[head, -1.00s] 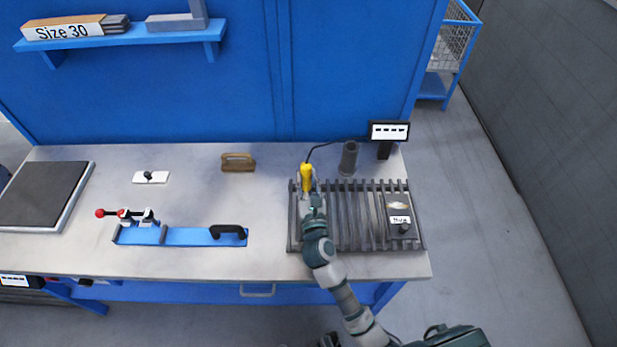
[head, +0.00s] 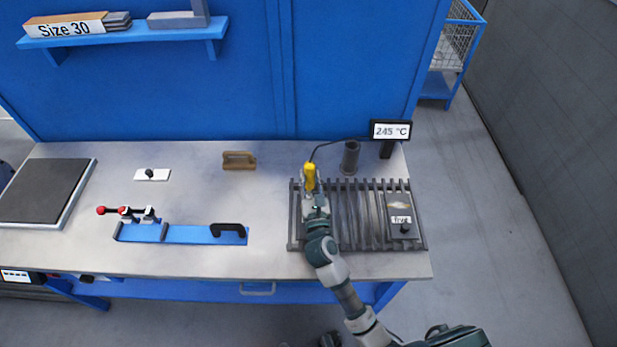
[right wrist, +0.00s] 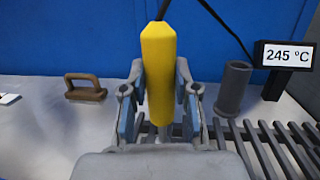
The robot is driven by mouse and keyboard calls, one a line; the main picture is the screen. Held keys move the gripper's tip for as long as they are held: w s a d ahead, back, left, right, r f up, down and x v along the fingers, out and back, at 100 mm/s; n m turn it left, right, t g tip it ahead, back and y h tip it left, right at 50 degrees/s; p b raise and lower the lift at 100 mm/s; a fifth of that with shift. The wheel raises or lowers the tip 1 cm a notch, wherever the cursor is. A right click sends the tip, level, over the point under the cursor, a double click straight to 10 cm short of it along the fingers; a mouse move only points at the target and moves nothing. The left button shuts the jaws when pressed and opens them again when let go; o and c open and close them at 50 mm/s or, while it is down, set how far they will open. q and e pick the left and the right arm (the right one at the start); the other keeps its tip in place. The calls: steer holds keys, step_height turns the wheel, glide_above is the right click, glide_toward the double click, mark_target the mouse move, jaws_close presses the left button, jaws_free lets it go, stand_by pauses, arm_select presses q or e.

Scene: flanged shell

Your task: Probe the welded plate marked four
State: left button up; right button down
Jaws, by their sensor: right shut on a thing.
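My right gripper (head: 309,188) is shut on a yellow probe (head: 310,173) with a dark cable, over the left end of a slatted rack (head: 346,230). In the right wrist view the yellow probe (right wrist: 158,75) stands upright between the fingers (right wrist: 159,105). Its tip and what it touches are hidden by the gripper and arm. The display (head: 390,130) at the back right reads 245 °C, and it also shows in the right wrist view (right wrist: 288,56). A dark plate (head: 398,203) with a small white label lies at the rack's right end; I cannot read the label surely. My left gripper is not in view.
A grey cylindrical holder (head: 350,158) stands behind the rack. The front middle of the bench is clear.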

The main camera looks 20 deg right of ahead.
mark_target(314, 166)
steer(key=shift+d+r+p, duration=0.15)
steer(key=shift+r+p, duration=0.3)
steer(key=shift+p, duration=0.1)
steer(key=shift+d+r+p, duration=0.45)
steer(key=shift+r+p, duration=0.25)
steer(key=shift+a+r+p, duration=0.35)
steer(key=shift+r+p, duration=0.3)
steer(key=shift+p, duration=0.05)
steer(key=shift+r, duration=0.3)
steer(key=shift+d+r+p, duration=0.2)
steer(key=shift+r+p, duration=0.2)
steer(key=shift+p, duration=0.35)
steer(key=shift+a+r+p, duration=0.1)
steer(key=shift+r+p, duration=0.85)
steer(key=shift+p, duration=0.05)
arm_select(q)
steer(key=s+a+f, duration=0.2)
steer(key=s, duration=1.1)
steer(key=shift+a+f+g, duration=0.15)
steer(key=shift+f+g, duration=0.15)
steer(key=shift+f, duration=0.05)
